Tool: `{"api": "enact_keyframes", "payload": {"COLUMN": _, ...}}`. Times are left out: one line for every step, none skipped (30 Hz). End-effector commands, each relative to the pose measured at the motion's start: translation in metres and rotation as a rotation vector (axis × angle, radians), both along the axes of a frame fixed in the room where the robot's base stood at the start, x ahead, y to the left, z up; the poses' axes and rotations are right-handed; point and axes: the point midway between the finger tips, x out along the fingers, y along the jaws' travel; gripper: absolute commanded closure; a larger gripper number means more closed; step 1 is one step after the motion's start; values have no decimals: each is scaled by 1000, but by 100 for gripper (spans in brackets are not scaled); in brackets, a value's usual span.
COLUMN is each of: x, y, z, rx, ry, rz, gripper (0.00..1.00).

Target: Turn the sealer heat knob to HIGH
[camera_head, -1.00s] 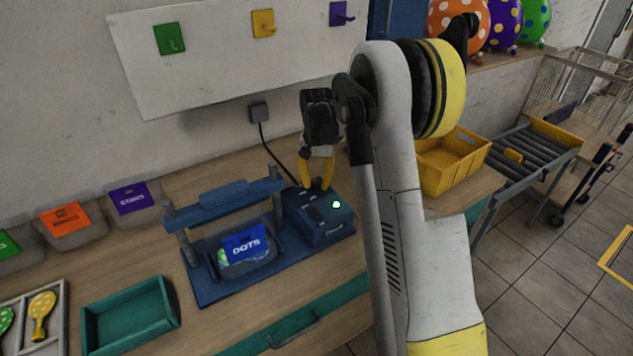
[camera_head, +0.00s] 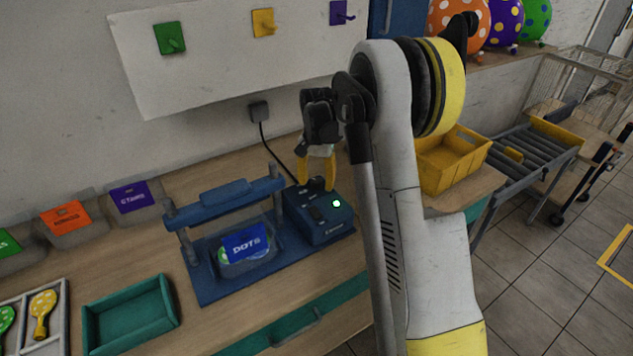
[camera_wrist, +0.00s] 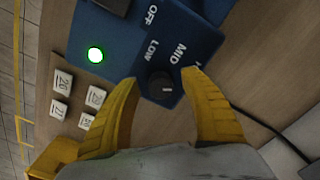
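The blue sealer (camera_head: 318,222) stands on the wooden counter with its green light (camera_head: 337,203) lit. Its black heat knob (camera_wrist: 161,86) shows in the wrist view beside the labels OFF, LOW and MID; a further label is mostly hidden by the right finger. A pale mark shows on the knob, but I cannot tell for sure which setting it marks. My gripper (camera_wrist: 160,84) is open, with its yellow fingertips on either side of the knob and a gap visible. In the head view my gripper (camera_head: 317,182) points down at the sealer's back part.
A blue press frame (camera_head: 222,203) holds a bag labelled DOTS (camera_head: 247,245) left of the control box. A black cable (camera_head: 270,150) runs behind to a wall plug. A green tray (camera_head: 130,315) and a yellow crate (camera_head: 450,162) stand to either side.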

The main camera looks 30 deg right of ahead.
Motion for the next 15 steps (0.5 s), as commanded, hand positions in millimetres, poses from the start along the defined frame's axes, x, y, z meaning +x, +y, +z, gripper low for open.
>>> {"api": "enact_keyframes", "payload": {"x": 0, "y": 0, "z": 0, "rx": 0, "ry": 0, "rz": 0, "gripper": 48}}
{"api": "enact_keyframes", "payload": {"x": 0, "y": 0, "z": 0, "rx": 0, "ry": 0, "rz": 0, "gripper": 48}}
{"api": "enact_keyframes", "payload": {"x": 0, "y": 0, "z": 0, "rx": -1, "ry": -1, "rz": 0, "gripper": 48}}
{"api": "enact_keyframes", "payload": {"x": 0, "y": 0, "z": 0, "rx": -1, "ry": -1, "rz": 0, "gripper": 48}}
{"api": "enact_keyframes", "payload": {"x": 0, "y": 0, "z": 0, "rx": -1, "ry": -1, "rz": 0, "gripper": 48}}
{"api": "enact_keyframes", "payload": {"x": 0, "y": 0, "z": 0, "rx": -1, "ry": -1, "rz": 0, "gripper": 48}}
{"api": "enact_keyframes", "payload": {"x": 0, "y": 0, "z": 1, "rx": -1, "ry": -1, "rz": 0, "gripper": 48}}
{"api": "enact_keyframes", "payload": {"x": 0, "y": 0, "z": 1, "rx": -1, "ry": -1, "rz": 0, "gripper": 48}}
{"api": "enact_keyframes", "payload": {"x": 0, "y": 0, "z": 4, "rx": -1, "ry": -1, "rz": 0, "gripper": 48}}
{"api": "enact_keyframes", "payload": {"x": 0, "y": 0, "z": 6, "rx": -1, "ry": -1, "rz": 1, "gripper": 48}}
{"api": "enact_keyframes", "payload": {"x": 0, "y": 0, "z": 9, "rx": -1, "ry": -1, "rz": 1, "gripper": 48}}
{"api": "enact_keyframes", "payload": {"x": 1, "y": 0, "z": 15, "rx": -1, "ry": -1, "rz": 1, "gripper": 48}}
{"api": "enact_keyframes", "payload": {"x": 1, "y": 0, "z": 20, "rx": -1, "ry": -1, "rz": 1, "gripper": 48}}
{"api": "enact_keyframes", "payload": {"x": 0, "y": 0, "z": 26, "rx": -1, "ry": -1, "rz": 1, "gripper": 48}}
{"api": "enact_keyframes", "payload": {"x": 0, "y": 0, "z": 35, "rx": -1, "ry": -1, "rz": 0, "gripper": 48}}
